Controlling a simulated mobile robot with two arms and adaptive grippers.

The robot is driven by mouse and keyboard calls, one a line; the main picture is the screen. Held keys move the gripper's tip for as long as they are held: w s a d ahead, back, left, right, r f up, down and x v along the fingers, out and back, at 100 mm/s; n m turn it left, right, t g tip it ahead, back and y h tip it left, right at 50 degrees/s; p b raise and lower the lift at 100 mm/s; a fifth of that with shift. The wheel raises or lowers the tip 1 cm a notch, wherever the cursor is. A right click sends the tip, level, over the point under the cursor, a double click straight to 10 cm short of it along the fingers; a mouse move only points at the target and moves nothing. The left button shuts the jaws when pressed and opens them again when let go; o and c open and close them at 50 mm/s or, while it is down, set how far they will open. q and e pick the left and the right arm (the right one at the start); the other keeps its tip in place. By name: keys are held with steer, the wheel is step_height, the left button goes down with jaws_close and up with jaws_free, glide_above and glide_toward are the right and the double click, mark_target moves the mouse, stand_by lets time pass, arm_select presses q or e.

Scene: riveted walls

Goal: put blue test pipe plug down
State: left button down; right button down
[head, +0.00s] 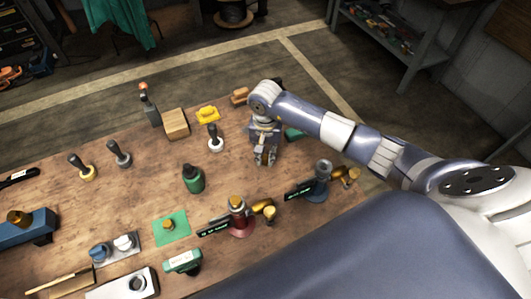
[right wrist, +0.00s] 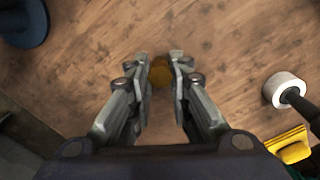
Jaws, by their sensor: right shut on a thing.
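My right gripper (head: 265,160) hangs over the back right part of the wooden table. In the right wrist view its fingertips (right wrist: 160,70) are closed around a small brass-coloured round plug (right wrist: 159,75), seen from above and partly hidden by the fingers. The test pipe with a blue base (head: 317,192) stands to the right of and in front of the gripper, with a grey top (head: 323,166) that shows no brass plug. In the right wrist view, part of a round blue base (right wrist: 22,20) shows at the upper left. My left gripper is not in view.
A red-based test pipe (head: 238,222) stands at the front. A dark-handled stamp (head: 214,138), a yellow block (head: 208,114) and a green bottle (head: 193,180) are left of the gripper. Bare wood (right wrist: 225,40) lies around the plug.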

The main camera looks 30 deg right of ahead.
mark_target(266, 157)
steer(key=c, duration=1.5)
jaws_free()
steer(key=shift+f, duration=0.1)
steer(key=shift+r, duration=0.2)
steer(key=shift+w+r, duration=0.1)
steer(key=shift+r, duration=0.2)
step_height(266, 157, up, 11)
steer(key=b, duration=0.4)
steer(key=shift+r, duration=0.15)
